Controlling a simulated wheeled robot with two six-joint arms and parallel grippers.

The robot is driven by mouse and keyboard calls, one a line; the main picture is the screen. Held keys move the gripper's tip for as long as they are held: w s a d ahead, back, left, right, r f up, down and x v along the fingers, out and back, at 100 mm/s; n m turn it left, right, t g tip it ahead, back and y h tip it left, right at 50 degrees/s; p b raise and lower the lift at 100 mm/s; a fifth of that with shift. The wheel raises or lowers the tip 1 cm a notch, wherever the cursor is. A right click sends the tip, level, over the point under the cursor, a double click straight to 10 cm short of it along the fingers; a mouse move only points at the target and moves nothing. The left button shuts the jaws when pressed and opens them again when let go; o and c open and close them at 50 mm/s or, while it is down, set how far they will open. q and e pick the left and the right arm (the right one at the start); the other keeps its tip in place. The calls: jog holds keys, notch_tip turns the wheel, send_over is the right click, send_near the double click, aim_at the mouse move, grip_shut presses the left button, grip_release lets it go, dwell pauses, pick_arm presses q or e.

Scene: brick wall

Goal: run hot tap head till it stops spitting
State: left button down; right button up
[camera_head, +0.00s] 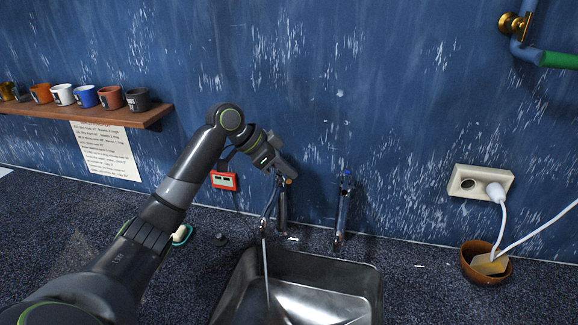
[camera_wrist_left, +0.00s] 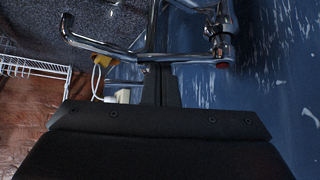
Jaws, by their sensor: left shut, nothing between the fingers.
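Two chrome taps stand behind the steel sink (camera_head: 372,285) in the head view. The left tap (camera_head: 269,203) runs a thin stream of water (camera_head: 265,265) into the sink; its top is hidden behind my left gripper (camera_head: 284,178). The right tap (camera_head: 342,212) has a blue mark on top and no visible stream. In the left wrist view, chrome tap parts (camera_wrist_left: 105,47) cross just beyond my fingers, and a red mark (camera_wrist_left: 248,66) shows at the right end. My left gripper is shut and empty, close to the left tap; contact is unclear. My right gripper is out of view.
A shelf (camera_head: 70,112) with several mugs is on the wall at left, above a paper note (camera_head: 105,150). A small red device (camera_head: 223,181) is behind my arm. A wall socket (camera_head: 481,181) with a white cable and a brown bowl (camera_head: 470,262) are at right.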

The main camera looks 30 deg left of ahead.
pick_arm(q)
jog(key=shift+s+a+r+m+g+h+p, duration=0.2)
jog(key=shift+a+m+g+h+p, duration=0.1)
jog(key=shift+m+p, duration=0.25)
jog(key=shift+s+a+f+p, duration=0.2)
jog(key=shift+s+a+p, duration=0.35)
jog(key=shift+a+p, duration=0.4)
